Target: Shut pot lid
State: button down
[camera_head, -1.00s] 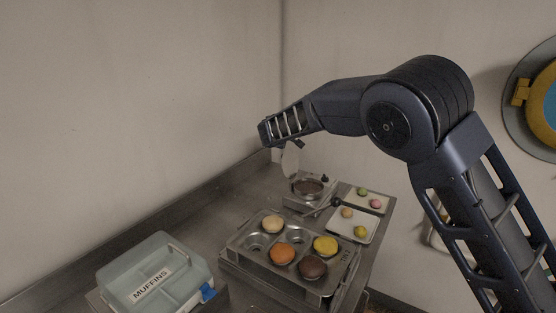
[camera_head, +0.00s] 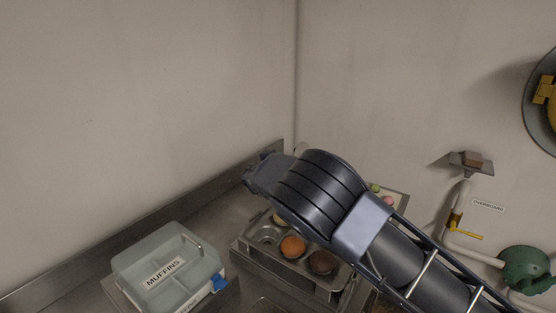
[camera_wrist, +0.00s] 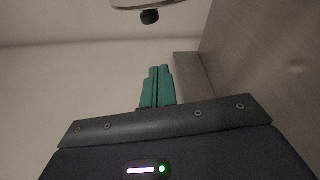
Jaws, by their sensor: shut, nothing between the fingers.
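The pot and its surroundings are hidden behind my arm in the head view. In the wrist view, a round metal edge that looks like the pot lid (camera_wrist: 128,6) shows at the top, cut off by the frame, with a black knob (camera_wrist: 149,17) on it. My gripper (camera_wrist: 158,70) has teal fingers that are closed together and empty. The fingertips are below the knob in that picture, and a gap shows between them. In the head view my fingers are hidden behind my wrist and arm.
A muffin tin (camera_head: 268,236) with several muffins stands on the metal counter (camera_head: 206,217). A lidded box marked MUFFINS (camera_head: 135,262) is at left. Plates with macarons are partly hidden behind my arm. The counter's raised back edge (camera_head: 150,205) runs along the wall.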

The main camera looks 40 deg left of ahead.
jog(key=w+d, duration=0.2)
jog(key=w, duration=0.4)
jog(key=shift+r, duration=0.25)
dwell(0.3)
jog(key=shift+d+r, duration=0.1)
jog(key=shift+d, duration=0.1)
jog(key=d+m+t+h, duration=0.1)
jog(key=d+m+t, duration=0.2)
jog(key=d+m, duration=0.9)
jog(key=shift+d+m, duration=0.2)
jog(key=shift+m, duration=1)
jog(key=shift+r, duration=0.1)
